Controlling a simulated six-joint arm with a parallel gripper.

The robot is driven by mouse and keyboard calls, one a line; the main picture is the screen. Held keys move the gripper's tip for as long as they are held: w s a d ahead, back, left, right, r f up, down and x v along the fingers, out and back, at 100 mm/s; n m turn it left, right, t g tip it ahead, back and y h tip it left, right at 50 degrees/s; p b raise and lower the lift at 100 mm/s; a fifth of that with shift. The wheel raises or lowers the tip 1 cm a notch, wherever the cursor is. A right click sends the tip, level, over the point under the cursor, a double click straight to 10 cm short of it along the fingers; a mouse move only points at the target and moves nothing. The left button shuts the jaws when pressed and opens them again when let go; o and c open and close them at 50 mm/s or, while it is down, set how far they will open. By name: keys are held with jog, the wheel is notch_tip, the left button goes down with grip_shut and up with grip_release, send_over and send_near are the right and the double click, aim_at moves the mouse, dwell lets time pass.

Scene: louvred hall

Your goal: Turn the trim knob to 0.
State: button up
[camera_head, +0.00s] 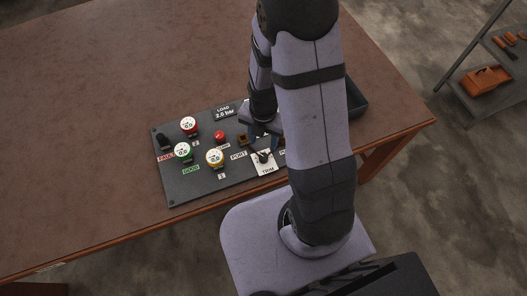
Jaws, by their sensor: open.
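The trim knob (263,156) is a small dark knob on a white dial plate marked TRIM, near the front edge of the dark control panel (190,190). Its pointer and scale are too small to read. My gripper (261,136) points down over the panel, just behind the knob in the picture. Its jaws are open, and I see nothing held between them. I cannot tell how high the fingertips are above the knob. My arm hides the right part of the panel.
A dark tray (356,101) stands behind my arm. The brown table (90,120) is clear at left.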

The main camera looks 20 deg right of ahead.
aim_at(263, 157)
jog(key=shift+f+b, duration=4.9)
jog(key=shift+f, duration=0.3)
jog(key=shift+r, duration=0.25)
jog(key=shift+p, duration=0.3)
grip_shut()
jog(key=shift+f, duration=0.1)
